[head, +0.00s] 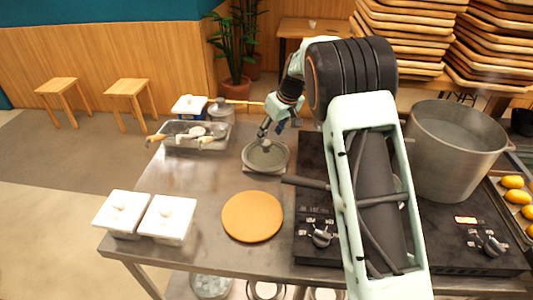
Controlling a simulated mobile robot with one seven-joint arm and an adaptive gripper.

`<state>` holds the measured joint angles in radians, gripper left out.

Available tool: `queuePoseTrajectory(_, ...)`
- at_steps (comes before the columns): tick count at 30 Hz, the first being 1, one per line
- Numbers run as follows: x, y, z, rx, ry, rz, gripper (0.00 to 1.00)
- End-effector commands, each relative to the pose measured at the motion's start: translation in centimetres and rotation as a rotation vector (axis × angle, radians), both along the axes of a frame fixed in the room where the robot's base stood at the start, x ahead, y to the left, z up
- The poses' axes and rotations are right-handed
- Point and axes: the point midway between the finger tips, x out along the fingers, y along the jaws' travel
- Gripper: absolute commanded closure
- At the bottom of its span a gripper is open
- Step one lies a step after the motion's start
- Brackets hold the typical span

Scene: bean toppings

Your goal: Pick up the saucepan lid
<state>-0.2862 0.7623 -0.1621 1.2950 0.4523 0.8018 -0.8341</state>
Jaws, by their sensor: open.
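The saucepan lid (254,160) appears to be the grey round piece with a lighter rim, lying on the steel table left of the stove. My gripper (268,134) is open, just above the lid's far part and overlapping it in the picture. I cannot tell whether the fingers touch the lid or its knob. A dark handle (303,182) sticks out from behind my arm, beside the lid. What it belongs to is hidden by my arm.
A tan round board (252,216) lies in front of the lid. Two white lidded containers (145,216) stand at the front left. A utensil tray (193,136) and a small metal pot (221,110) stand behind. A large pot (452,165) stands on the stove at right.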

Motion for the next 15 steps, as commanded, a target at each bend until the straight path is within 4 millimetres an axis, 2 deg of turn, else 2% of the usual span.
queuePoseTrajectory(5, 0.2, 0.4, -1.2, -0.002, 0.0, 0.001, 0.53)
queuePoseTrajectory(15, 0.8, 1.7, -5.3, -0.003, 0.0, 0.0, 0.53)
